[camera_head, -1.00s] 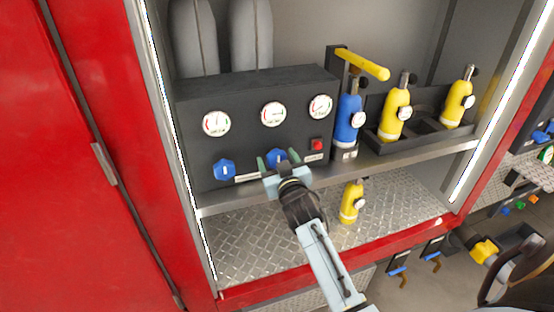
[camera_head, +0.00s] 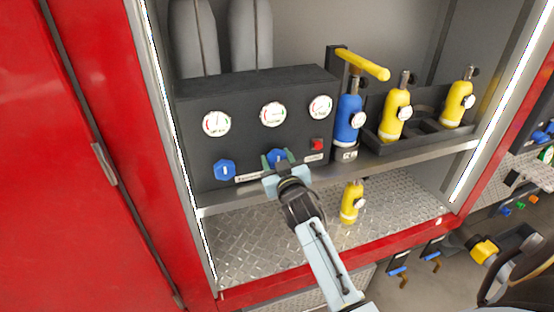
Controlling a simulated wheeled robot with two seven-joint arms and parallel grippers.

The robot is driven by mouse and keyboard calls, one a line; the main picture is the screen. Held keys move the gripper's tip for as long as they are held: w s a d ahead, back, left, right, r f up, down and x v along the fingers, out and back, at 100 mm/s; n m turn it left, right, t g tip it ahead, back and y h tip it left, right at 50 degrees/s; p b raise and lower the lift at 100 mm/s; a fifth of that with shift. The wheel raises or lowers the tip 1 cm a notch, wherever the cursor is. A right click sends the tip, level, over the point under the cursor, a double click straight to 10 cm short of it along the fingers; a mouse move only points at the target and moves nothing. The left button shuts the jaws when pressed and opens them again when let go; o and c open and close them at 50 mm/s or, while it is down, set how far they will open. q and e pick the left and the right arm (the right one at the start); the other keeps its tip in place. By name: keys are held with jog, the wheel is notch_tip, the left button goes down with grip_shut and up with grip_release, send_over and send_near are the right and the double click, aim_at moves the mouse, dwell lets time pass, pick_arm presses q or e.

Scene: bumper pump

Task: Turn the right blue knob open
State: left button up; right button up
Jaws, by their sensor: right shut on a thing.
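The right blue knob (camera_head: 277,155) is on the lower front of a black control panel (camera_head: 200,150). My right gripper (camera_head: 276,160) is shut on this knob, with one green-tipped finger on each side of it. The gripper hides the lower part of the knob. The left blue knob (camera_head: 225,170) sits apart on the same panel, with a pale mark on it. My left gripper is not in view.
Three round gauges, the middle one (camera_head: 273,114) among them, and a red button (camera_head: 317,144) are on the panel. A blue bottle (camera_head: 348,119) and yellow bottles (camera_head: 395,116) stand to the right. The red door (camera_head: 70,180) is at the left.

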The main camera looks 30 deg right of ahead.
jog(key=n, duration=1)
jog(key=shift+f+t, duration=0.1)
jog(key=shift+t, duration=0.2)
jog(key=n, duration=0.4)
jog(key=shift+n+y, duration=0.4)
jog(key=n, duration=0.4)
jog(key=shift+f+p, duration=0.1)
jog(key=shift+p, duration=0.2)
jog(key=shift+n, duration=0.5)
jog(key=o, duration=1)
jog(key=shift+a, duration=0.1)
jog(key=shift+c, duration=0.2)
jog(key=b+v, duration=0.1)
jog(key=v, duration=1.2)
jog(key=shift+s+f, duration=0.15)
jog(key=shift+s, duration=0.1)
